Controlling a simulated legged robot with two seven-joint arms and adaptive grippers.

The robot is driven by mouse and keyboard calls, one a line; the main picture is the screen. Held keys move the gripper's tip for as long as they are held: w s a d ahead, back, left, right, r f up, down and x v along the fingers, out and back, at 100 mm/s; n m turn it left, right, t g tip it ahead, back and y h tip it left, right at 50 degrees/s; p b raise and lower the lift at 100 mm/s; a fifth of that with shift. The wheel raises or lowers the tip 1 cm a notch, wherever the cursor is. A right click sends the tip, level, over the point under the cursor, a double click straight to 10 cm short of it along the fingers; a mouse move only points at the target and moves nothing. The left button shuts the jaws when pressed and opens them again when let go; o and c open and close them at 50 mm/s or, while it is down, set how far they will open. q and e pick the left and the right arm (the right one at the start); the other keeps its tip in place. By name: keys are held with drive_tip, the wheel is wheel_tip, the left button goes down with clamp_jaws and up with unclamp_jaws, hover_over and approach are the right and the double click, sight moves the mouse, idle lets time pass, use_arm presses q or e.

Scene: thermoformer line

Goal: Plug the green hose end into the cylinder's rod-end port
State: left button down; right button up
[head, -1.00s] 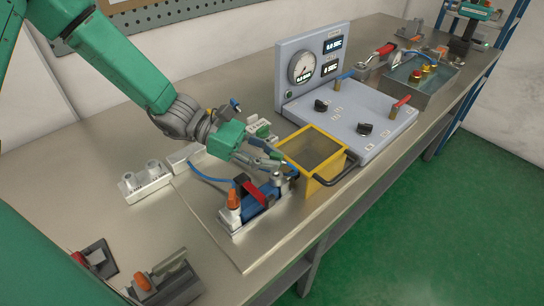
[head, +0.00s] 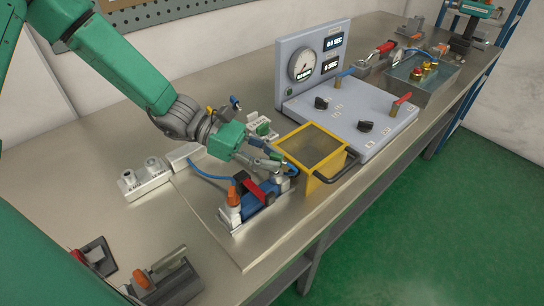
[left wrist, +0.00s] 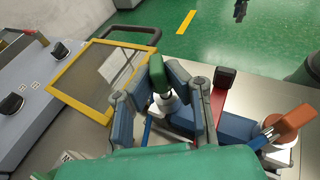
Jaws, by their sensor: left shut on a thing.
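My left gripper (head: 279,164) is over the right end of the blue cylinder (head: 262,208), beside the yellow frame. In the left wrist view its fingers (left wrist: 163,95) are shut on the green hose end (left wrist: 159,76), which stands between them with a pale fitting under it. The cylinder (left wrist: 238,128) lies just right of the fingers in that view. A clamp with a red handle (head: 257,193) lies across the cylinder. The rod-end port is hidden by the fingers, so I cannot tell whether the hose end touches or enters it. My right gripper is not in view.
The yellow-framed guard (head: 283,147) with a dark handle stands close to the right of the gripper. A blue hose (head: 208,178) arcs left of the cylinder. An orange-topped part (head: 234,197) stands at its near end. The gauge panel (head: 313,62) stands behind.

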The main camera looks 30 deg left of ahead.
use_arm(q)
drive_tip(key=shift+f+b, duration=0.6)
drive_tip(key=shift+f, duration=0.25)
drive_tip(key=c, duration=1.5)
unclamp_jaws()
drive_tip(key=v, duration=1.2)
